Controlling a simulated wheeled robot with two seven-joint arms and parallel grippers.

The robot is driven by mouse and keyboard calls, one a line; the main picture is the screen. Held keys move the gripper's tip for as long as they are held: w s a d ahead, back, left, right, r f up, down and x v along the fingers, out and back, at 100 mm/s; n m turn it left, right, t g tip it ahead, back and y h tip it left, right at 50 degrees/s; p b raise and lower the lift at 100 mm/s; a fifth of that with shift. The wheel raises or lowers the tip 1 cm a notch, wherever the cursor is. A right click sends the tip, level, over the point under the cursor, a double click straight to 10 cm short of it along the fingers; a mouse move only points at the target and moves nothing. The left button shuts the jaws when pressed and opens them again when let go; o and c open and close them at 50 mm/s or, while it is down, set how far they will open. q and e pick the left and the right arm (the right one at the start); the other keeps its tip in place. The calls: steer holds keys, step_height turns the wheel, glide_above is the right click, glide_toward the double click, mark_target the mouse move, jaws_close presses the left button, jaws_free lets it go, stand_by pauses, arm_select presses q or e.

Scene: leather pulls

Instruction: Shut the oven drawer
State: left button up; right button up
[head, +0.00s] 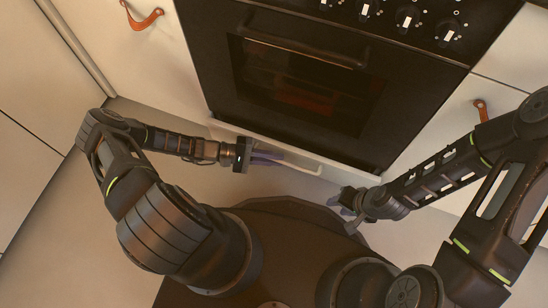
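The oven (300,85) has a dark front with a glass door and a dark bar handle; its door looks shut. Below it is the pale oven drawer (345,177), seen from above as a narrow strip with a light bar handle (305,168). How far the drawer stands out is hard to tell. My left gripper (268,158) is at the drawer's front, beside the left part of the handle and partly covering it; contact is unclear. My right gripper (349,203) is in front of the drawer's right end, apart from the handle. The finger gaps are too small to judge.
Pale cabinets flank the oven, with leather pulls at the upper left (142,16) and on the right (480,109). Control knobs (407,17) line the oven's top. Bare floor (75,215) lies at the left. My dark base fills the bottom middle.

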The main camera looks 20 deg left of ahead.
mark_target(275, 150)
arm_select(q)
jaws_close()
stand_by(1.0)
steer(key=shift+w, duration=0.1)
steer(key=w, duration=0.1)
steer(key=w+b, duration=0.2)
steer(key=shift+w+d+f, duration=0.1)
steer(key=shift+w+f, duration=0.15)
steer(key=shift+w+r, duration=0.15)
steer(key=shift+w, duration=0.15)
steer(key=shift+w+r, duration=0.1)
steer(key=shift+r, duration=0.05)
steer(key=shift+o, duration=1.6)
jaws_free()
